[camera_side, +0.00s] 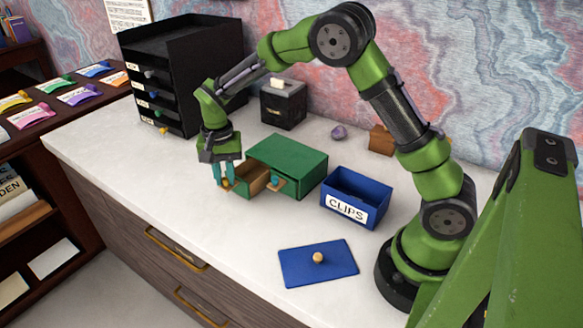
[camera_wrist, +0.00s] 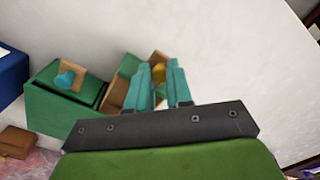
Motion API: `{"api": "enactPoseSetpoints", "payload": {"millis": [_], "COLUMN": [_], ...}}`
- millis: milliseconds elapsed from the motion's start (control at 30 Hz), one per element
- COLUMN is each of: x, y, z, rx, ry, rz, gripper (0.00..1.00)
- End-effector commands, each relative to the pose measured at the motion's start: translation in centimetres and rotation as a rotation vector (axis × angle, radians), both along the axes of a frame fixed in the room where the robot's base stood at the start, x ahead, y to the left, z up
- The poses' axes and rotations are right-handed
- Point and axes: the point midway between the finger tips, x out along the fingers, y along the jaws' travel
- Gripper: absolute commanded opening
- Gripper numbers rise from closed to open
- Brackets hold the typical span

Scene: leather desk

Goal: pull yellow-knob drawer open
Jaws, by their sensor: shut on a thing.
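A small green cabinet (camera_side: 290,158) stands on the white desk top and also shows in the wrist view (camera_wrist: 50,112). Its drawer with the yellow knob (camera_side: 227,184) is pulled out, with its brown inside showing (camera_side: 254,180). My gripper (camera_side: 225,186) is at the front of that drawer, its teal fingers shut on the yellow knob. In the wrist view the yellow knob (camera_wrist: 159,73) shows between the fingertips. The neighbouring drawer has a teal knob (camera_wrist: 66,78) on a brown front and looks shut.
A blue CLIPS box (camera_side: 357,196) stands right of the cabinet. A blue lid (camera_side: 318,263) with a tan knob lies in front. A black tray stack (camera_side: 183,70), a dark box (camera_side: 284,104), a purple stone (camera_side: 339,132) and a brown block (camera_side: 381,140) stand behind. The desk's front left is clear.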

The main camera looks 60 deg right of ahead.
Motion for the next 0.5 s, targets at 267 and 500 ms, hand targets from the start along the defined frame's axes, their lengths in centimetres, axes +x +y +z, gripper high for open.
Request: {"api": "enactPoseSetpoints", "payload": {"millis": [267, 500], "x": [0.07, 0.05], "y": [0.12, 0.08], "z": [0.09, 0.06], "rx": [0.0, 0.0], "ry": [-0.003, -0.001], "rz": [0.0, -0.001], "gripper": [0.0, 0.31]}}
